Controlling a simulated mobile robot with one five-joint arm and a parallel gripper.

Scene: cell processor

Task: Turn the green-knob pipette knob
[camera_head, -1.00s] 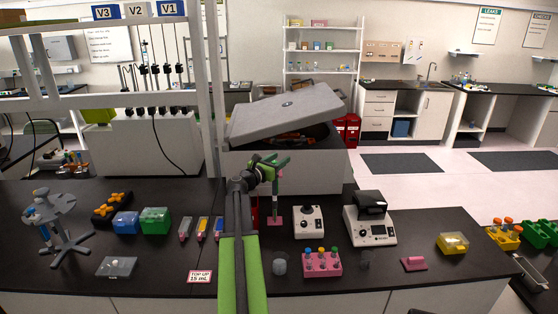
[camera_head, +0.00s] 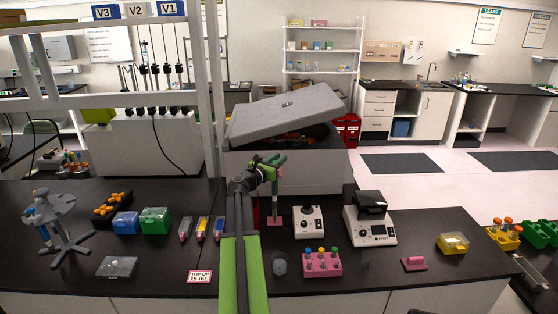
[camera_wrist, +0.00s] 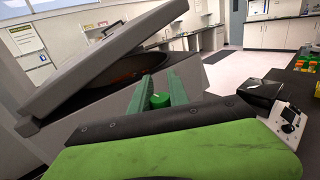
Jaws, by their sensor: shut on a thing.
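The green knob (camera_wrist: 159,100) shows in the wrist view between the two green fingers of my gripper (camera_wrist: 158,88). The fingers are shut on it. In the head view my gripper (camera_head: 275,160) is over the bench behind the pink button block, at the top of a thin upright pipette (camera_head: 275,205). The pipette stands on a small pink base (camera_head: 275,222). My gripper covers most of the knob in the head view, and the knob's turn angle cannot be told.
A grey centrifuge with a tilted lid (camera_head: 287,113) stands close behind my gripper. A white knobbed device (camera_head: 308,222), a pink button block (camera_head: 322,264) and a larger white machine (camera_head: 371,225) are to the right. Coloured tubes (camera_head: 202,228) lie left of my arm.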

